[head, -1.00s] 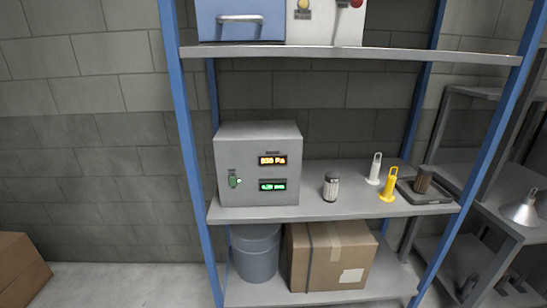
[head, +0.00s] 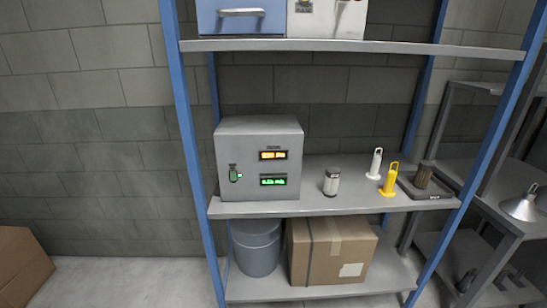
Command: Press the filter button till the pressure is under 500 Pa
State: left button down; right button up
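A grey metal box (head: 227,133) stands at the left of the middle shelf. Its front carries an orange-lit display (head: 273,155) and, below that, a green-lit display (head: 273,180). The digits are too small and blurred to read surely. A small green control (head: 235,173) with a bright spot sits at the left of the front; I cannot tell whether it is the filter button. Neither of my grippers is in view.
A blue case (head: 240,28) and a white box (head: 325,25) stand on the upper shelf (head: 350,46), cut off above. A small jar (head: 331,182), white holder (head: 375,164), yellow holder (head: 389,180) and dark tray (head: 427,193) stand right. A carton (head: 329,252) and bucket (head: 256,247) are below.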

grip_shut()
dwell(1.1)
